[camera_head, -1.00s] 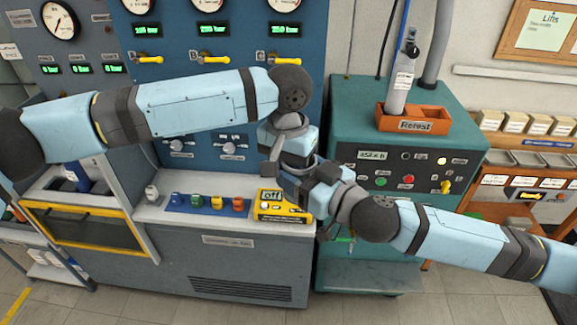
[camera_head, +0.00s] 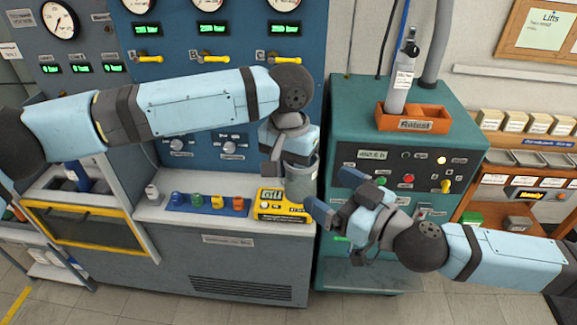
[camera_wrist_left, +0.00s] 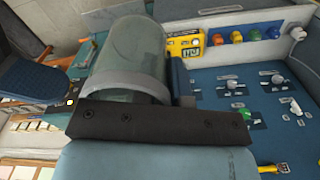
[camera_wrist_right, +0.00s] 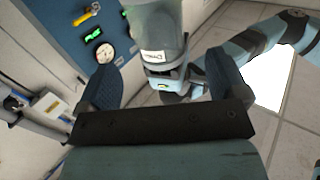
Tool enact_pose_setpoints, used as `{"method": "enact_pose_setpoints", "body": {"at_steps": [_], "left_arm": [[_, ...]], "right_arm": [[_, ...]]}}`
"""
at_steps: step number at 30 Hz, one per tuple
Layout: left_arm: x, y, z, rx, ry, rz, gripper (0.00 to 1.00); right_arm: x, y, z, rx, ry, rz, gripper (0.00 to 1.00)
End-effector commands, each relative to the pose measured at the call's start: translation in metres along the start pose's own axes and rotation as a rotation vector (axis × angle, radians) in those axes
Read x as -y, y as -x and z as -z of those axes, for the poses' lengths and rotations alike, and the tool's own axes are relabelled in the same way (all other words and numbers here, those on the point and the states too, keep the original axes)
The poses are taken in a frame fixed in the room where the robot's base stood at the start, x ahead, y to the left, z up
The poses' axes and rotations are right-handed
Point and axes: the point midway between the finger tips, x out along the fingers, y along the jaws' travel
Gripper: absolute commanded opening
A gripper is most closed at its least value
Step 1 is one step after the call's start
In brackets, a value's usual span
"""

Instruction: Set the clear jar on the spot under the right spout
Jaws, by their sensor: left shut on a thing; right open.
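The clear jar (camera_head: 302,182) is a greyish see-through cylinder, held up in front of the gap between the blue bench and the green cabinet. My left gripper (camera_head: 288,160) is shut on it. In the left wrist view the jar (camera_wrist_left: 135,52) sits between the fingers, with a pale band around it. My right gripper (camera_head: 335,196) is open and empty, just right of the jar and apart from it. In the right wrist view its fingers (camera_wrist_right: 163,88) are spread. I cannot make out the right spout or the spot under it; my left arm covers part of the blue panel.
A yellow device (camera_head: 283,205) stands on the bench ledge left of the jar, beside a blue strip (camera_head: 206,203) with several coloured knobs. The green cabinet (camera_head: 455,125) carries an orange tray (camera_head: 415,119) with a bottle. Yellow-handled valves (camera_head: 285,58) line the blue panel.

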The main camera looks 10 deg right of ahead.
Motion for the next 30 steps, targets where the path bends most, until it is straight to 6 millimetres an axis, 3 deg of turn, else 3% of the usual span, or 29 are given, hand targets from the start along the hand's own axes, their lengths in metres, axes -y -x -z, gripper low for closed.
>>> {"method": "enact_pose_setpoints", "body": {"at_steps": [3, 9, 14, 20, 26, 30], "left_arm": [[0.0, 0.0, 0.0, 0.0, 0.0, 0.0, 0.0], [0.0, 0.0, 0.0, 0.0, 0.0, 0.0, 0.0], [0.0, 0.0, 0.0, 0.0, 0.0, 0.0, 0.0], [0.0, 0.0, 0.0, 0.0, 0.0, 0.0, 0.0], [0.0, 0.0, 0.0, 0.0, 0.0, 0.0, 0.0], [0.0, 0.0, 0.0, 0.0, 0.0, 0.0, 0.0]], "right_arm": [[0.0, 0.022, -0.001, 0.002, 0.001, 0.0, 0.92], [0.0, 0.039, 0.0, -0.002, -0.001, 0.001, 0.92], [0.011, 0.036, 0.001, -0.064, -0.021, 0.03, 0.92], [0.04, 0.023, -0.004, -0.236, -0.066, 0.108, 0.92], [0.06, 0.017, -0.039, -0.294, -0.066, 0.13, 0.92], [0.062, 0.018, -0.088, -0.216, -0.057, 0.083, 0.92]]}}
